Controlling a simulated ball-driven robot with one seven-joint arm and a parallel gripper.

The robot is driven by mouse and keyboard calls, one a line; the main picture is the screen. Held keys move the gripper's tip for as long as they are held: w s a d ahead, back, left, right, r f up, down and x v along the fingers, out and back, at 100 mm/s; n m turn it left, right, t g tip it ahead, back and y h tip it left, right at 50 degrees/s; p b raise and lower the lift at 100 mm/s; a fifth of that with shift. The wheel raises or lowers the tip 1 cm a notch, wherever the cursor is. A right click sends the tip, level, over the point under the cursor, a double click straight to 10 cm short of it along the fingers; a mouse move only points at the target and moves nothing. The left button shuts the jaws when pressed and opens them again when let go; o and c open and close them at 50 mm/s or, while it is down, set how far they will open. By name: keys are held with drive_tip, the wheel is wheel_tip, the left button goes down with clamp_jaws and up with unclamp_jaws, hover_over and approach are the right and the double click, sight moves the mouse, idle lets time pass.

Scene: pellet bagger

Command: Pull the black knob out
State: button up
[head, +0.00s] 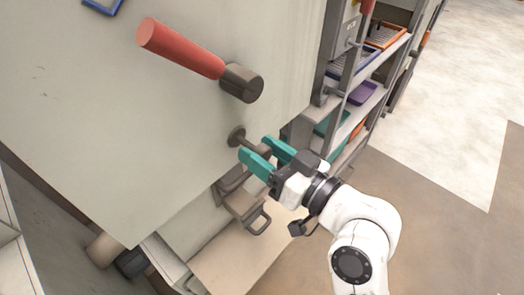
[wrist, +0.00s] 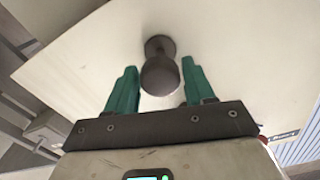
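The black knob (wrist: 160,76) is a dark round head on a short stem with a round base plate, on the pale panel. In the head view its base (head: 236,136) shows on the panel, and its outer end is partly hidden by my fingers. My gripper (wrist: 159,66) has two teal fingers, apart, one on each side of the knob in the wrist view. Small gaps seem to show beside the knob; I cannot tell whether either finger touches it. In the head view my gripper (head: 255,147) reaches the knob from the lower right.
A red-handled lever (head: 185,50) on a dark hub sticks out above the knob. A metal latch with a loop handle (head: 252,214) sits below my fingers. Shelves with coloured trays (head: 362,93) stand at the right. Open floor (head: 440,215) lies to the lower right.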

drive_tip(key=shift+o, duration=1.1)
drive_tip(key=shift+f, duration=0.1)
drive_tip(key=b+v, duration=0.1)
drive_tip(key=v, duration=0.9)
drive_tip(key=shift+s+d, duration=0.25)
drive_tip(key=shift+s, duration=0.05)
drive_tip(key=shift+f, duration=0.1)
